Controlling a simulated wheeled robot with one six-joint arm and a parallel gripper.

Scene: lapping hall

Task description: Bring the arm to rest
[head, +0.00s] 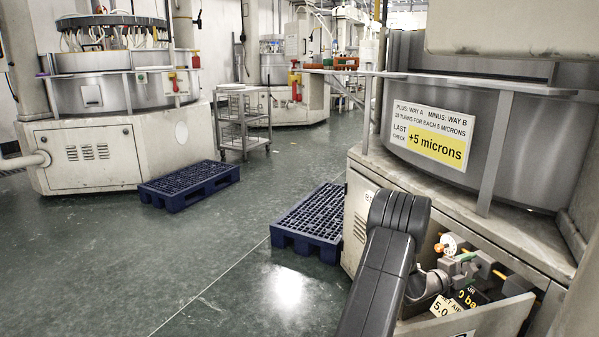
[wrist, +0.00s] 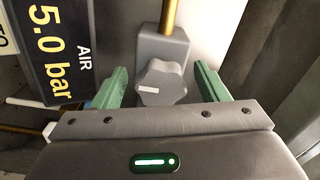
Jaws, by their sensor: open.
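My arm (head: 385,262) reaches from the bottom of the head view toward an open recess low in the machine on the right. In the wrist view my gripper (wrist: 161,70) is open, with one green finger on each side of a grey lobed knob (wrist: 160,84). The knob has a white mark and sits on a grey block with a brass rod above it. Gaps show between the fingers and the knob; I cannot tell its depth relative to the fingertips. In the head view the gripper is small and partly hidden among the fittings.
A black plate reading "AIR 5.0 bar" (wrist: 52,48) is close left of the fingers. The machine (head: 487,125) carries a "+5 microns" sign (head: 436,146). Blue pallets (head: 312,218) (head: 190,184) and a trolley (head: 243,125) stand on the floor. Open floor (head: 120,270) lies left.

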